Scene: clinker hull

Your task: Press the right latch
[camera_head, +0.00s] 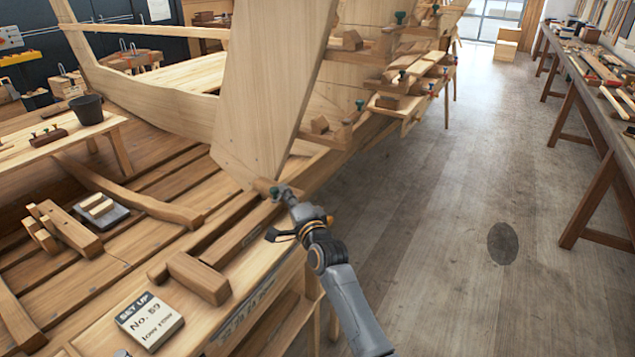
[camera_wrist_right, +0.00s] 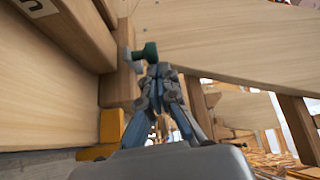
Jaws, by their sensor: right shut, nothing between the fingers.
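My right gripper (camera_head: 284,191) is shut and empty, reaching in from the lower right to the near end of the wooden hull. Its closed fingertips (camera_wrist_right: 157,72) are right at a small green knob (camera_wrist_right: 150,51) on a grey metal fitting; I cannot tell whether they touch. The knob also shows in the head view (camera_head: 274,191), at the foot of the broad upright plank, partly hidden by the fingers. No part is plainly marked as the right latch; this knob is the fitting closest to the gripper. My left gripper is not in view.
The broad upright plank (camera_head: 262,85) rises just beyond my gripper. A wooden block (camera_head: 198,278) and a "SET UP No. 59" card (camera_head: 150,320) lie on the near boards. Clamps with planks (camera_head: 405,75) jut from the hull farther off. The floor (camera_head: 440,190) to the right is clear.

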